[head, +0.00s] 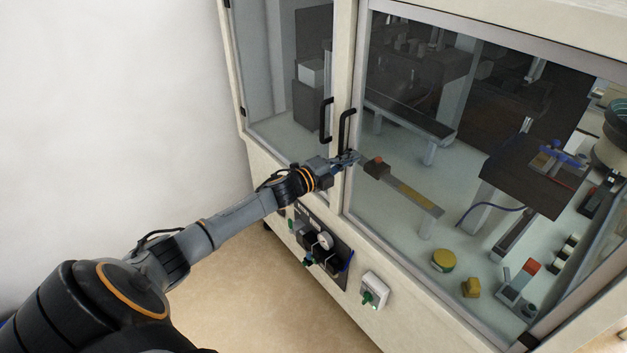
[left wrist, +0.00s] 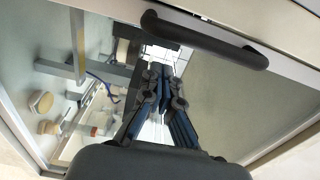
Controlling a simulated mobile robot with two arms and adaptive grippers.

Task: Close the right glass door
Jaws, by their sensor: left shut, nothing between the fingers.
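The right glass door (head: 372,90) is a large pane in a pale metal frame on the front of a cabinet. It looks near flush with the cabinet front; I cannot tell whether a small gap is left. Its black bar handle (head: 345,131) is by its left edge. My left gripper (head: 354,157) is shut and empty, close to the door frame just below this handle. In the left wrist view, the shut fingers (left wrist: 165,80) point toward the glass, and a black handle (left wrist: 205,38) lies beyond them; contact cannot be told. My right gripper is not in view.
The left glass door (head: 285,70) has its own black handle (head: 326,120) close beside the right one. Below are a control panel (head: 322,243) and a white switch box (head: 374,290). Machinery stands behind the glass. The floor at the front left is clear.

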